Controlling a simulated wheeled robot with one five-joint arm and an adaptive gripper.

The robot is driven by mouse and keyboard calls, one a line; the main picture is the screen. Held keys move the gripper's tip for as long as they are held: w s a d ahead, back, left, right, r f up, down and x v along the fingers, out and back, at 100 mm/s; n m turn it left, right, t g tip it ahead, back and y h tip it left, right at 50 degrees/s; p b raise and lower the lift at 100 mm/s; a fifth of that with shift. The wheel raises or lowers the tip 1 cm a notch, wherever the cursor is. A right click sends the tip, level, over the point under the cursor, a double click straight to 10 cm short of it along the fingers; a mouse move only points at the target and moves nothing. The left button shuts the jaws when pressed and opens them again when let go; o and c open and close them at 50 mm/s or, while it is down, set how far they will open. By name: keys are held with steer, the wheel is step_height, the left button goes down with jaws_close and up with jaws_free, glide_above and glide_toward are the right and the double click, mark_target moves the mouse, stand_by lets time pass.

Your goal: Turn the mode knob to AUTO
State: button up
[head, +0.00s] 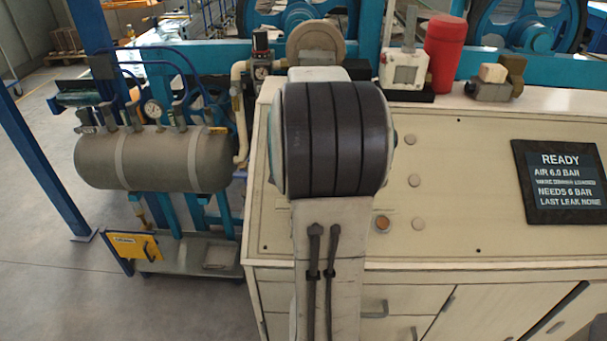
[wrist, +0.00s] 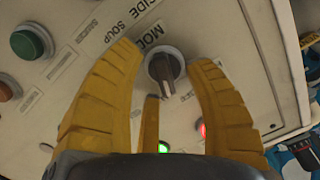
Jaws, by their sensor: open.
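The mode knob (wrist: 164,66) is a dark round knob with a brown grip bar on a pale panel in the wrist view. A partly hidden label starting "MO" lies beside it. The bar slants slightly; which mode it points to cannot be read. My gripper (wrist: 165,57) has yellow ribbed fingers, open, one on each side of the knob with visible gaps. A third finger comes up below the knob, its tip near the knob's lower edge; contact cannot be told. In the head view my arm hides the knob and gripper.
A green button (wrist: 30,43) and an orange one sit left of the knob. A green light (wrist: 163,147) and a red light (wrist: 202,128) glow below it. The cream console (head: 455,180) carries a READY display (head: 562,180). A grey tank (head: 150,160) stands left.

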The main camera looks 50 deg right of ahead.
steer(key=shift+f, duration=0.15)
jaws_close()
stand_by(0.5)
